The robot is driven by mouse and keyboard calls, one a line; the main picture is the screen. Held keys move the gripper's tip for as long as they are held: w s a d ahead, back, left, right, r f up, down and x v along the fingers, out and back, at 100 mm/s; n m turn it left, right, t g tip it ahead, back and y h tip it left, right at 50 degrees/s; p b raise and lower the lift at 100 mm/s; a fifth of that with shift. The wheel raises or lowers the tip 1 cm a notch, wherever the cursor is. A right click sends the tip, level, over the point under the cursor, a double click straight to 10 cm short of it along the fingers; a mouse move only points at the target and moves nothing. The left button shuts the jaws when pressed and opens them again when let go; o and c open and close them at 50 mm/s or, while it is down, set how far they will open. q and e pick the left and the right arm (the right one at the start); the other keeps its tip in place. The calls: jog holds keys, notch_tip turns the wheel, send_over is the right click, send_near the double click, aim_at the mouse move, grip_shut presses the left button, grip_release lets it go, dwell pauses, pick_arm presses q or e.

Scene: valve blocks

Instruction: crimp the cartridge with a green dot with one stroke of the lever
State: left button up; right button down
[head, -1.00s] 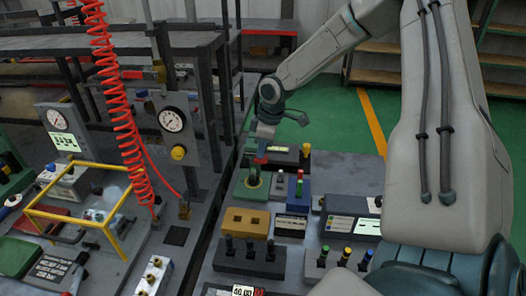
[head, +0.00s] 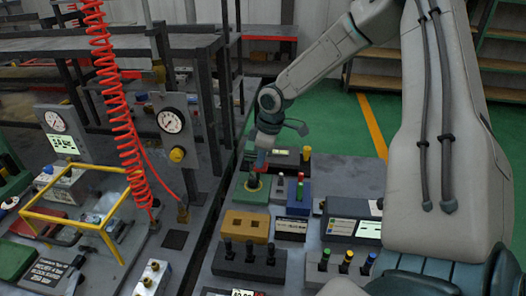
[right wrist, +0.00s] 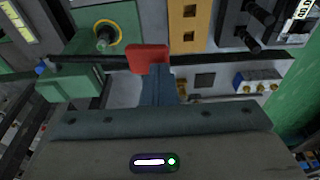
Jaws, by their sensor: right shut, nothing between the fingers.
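A green press block (head: 251,194) stands on the bench, with a dark upright piece (head: 253,182) in its round seat. The block also shows in the right wrist view (right wrist: 122,22), its round seat ringed in yellow; I cannot tell a dot colour there. A rack (head: 337,275) holds dark cartridges topped green (head: 326,253), yellow (head: 349,254) and blue. My right gripper (head: 262,153) is above and beside the press block. In the wrist view its shut fingers (right wrist: 160,78) are at a red grip (right wrist: 148,58), with nothing held between them. Whether they touch it is unclear. My left gripper is out of view.
A yellow-brown block (head: 246,226) with two holes and a dark rack (head: 249,262) with several black pieces stand in front of the press. A display box (head: 353,226) is to the right. A yellow frame (head: 75,208) and red coiled hose (head: 118,100) are at left.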

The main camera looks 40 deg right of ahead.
jog(key=shift+s+a+f+b, duration=0.15)
jog(key=shift+a+f+b, duration=0.05)
jog(key=shift+f+b, duration=0.35)
jog(key=shift+s+a+f+b, duration=0.1)
jog(key=shift+a+f+b, duration=0.05)
jog(key=shift+f+b, duration=0.35)
jog(key=shift+s+a+f+b, duration=0.15)
jog(key=shift+f+b, duration=0.3)
jog(key=shift+f, duration=0.1)
jog(key=shift+s+a+f+b, duration=0.1)
jog(key=shift+f+b, duration=0.3)
jog(key=shift+f, duration=0.1)
jog(key=shift+f, duration=0.15)
jog(key=shift+s+a+f+b, duration=0.1)
jog(key=shift+a+f+b, duration=0.05)
jog(key=shift+f+b, duration=0.8)
jog(key=shift+f, duration=0.1)
